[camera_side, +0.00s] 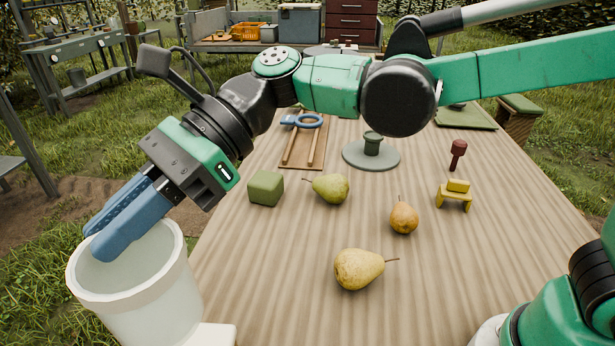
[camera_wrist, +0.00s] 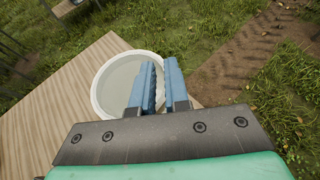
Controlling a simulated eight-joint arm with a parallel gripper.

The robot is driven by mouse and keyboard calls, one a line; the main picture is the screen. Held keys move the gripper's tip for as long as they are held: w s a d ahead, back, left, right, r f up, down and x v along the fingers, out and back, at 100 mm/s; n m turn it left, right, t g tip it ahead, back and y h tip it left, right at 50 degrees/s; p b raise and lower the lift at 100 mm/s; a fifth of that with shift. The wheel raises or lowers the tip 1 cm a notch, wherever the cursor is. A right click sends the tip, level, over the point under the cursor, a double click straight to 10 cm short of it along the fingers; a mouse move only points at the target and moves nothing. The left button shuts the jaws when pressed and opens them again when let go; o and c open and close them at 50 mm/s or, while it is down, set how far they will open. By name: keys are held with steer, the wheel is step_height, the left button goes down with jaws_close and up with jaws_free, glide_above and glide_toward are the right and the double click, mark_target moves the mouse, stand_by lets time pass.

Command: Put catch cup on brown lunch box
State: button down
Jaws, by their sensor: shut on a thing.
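A white, wide-mouthed cup (camera_side: 140,300), which I take for the catch cup, is upright at the lower left in the side view, by the table's edge. In the wrist view the cup (camera_wrist: 97,92) is left of centre, its round mouth open. My gripper (camera_side: 106,235) reaches down to the cup's far rim; in the wrist view its blue fingers (camera_wrist: 163,70) sit either side of the right rim, shut on it. Whether the cup's base is lifted cannot be told. No clear brown lunch box is visible.
The wooden table (camera_side: 300,270) holds a green cube (camera_side: 266,188), several pears (camera_side: 359,268), a brown board (camera_side: 304,146) with rods, a dark green cup (camera_side: 372,144) on a grey disc, a yellow toy-like stand (camera_side: 454,195) and a dark red knobbed piece (camera_side: 457,154). Grass lies beyond its edge.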

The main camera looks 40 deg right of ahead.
step_height(320, 180, down, 10)
steer(key=shift+r, duration=0.15)
stand_by(0.3)
steer(key=c, duration=0.9)
jaws_free()
steer(key=shift+o, duration=0.2)
